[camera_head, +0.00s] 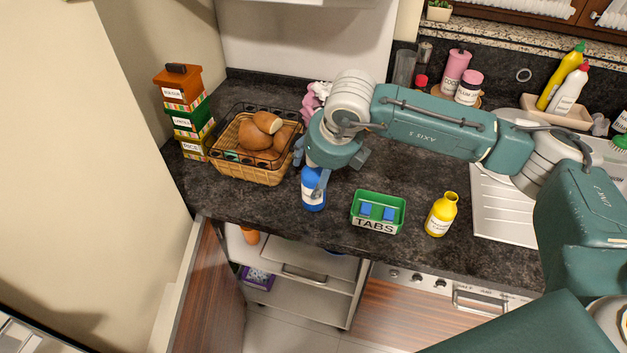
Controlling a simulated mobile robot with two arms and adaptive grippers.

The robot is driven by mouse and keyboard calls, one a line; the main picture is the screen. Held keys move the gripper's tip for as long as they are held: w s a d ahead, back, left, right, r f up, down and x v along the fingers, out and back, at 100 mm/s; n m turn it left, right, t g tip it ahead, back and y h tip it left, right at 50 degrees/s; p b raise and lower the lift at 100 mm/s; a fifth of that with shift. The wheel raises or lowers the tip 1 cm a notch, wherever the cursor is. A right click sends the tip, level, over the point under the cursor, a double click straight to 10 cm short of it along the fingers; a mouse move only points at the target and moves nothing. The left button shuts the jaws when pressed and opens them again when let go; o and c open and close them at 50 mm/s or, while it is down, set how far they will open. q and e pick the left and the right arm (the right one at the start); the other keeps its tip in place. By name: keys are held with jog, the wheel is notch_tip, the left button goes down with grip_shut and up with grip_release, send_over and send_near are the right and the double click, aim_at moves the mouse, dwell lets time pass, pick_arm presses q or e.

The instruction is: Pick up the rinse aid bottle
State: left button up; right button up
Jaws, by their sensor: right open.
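A blue bottle (313,199) with a white label stands upright near the front edge of the dark counter; I take it as the rinse aid bottle, but its label is too small to read. My right gripper (317,178) reaches over its top from above and is open. My left gripper is not in view.
A green TABS box (377,212) stands right of the blue bottle. A wire-and-wicker bread basket (247,171) stands close on its left, beside stacked tins (188,112). The sink drainboard (501,210) is right.

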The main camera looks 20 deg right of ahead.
jog(key=shift+p+x, duration=0.4)
jog(key=shift+x, duration=0.6)
jog(key=shift+w+f, duration=0.15)
jog(key=shift+f, duration=0.4)
jog(key=shift+r, duration=0.1)
jog(key=c, duration=1.3)
jog(key=shift+c, duration=0.2)
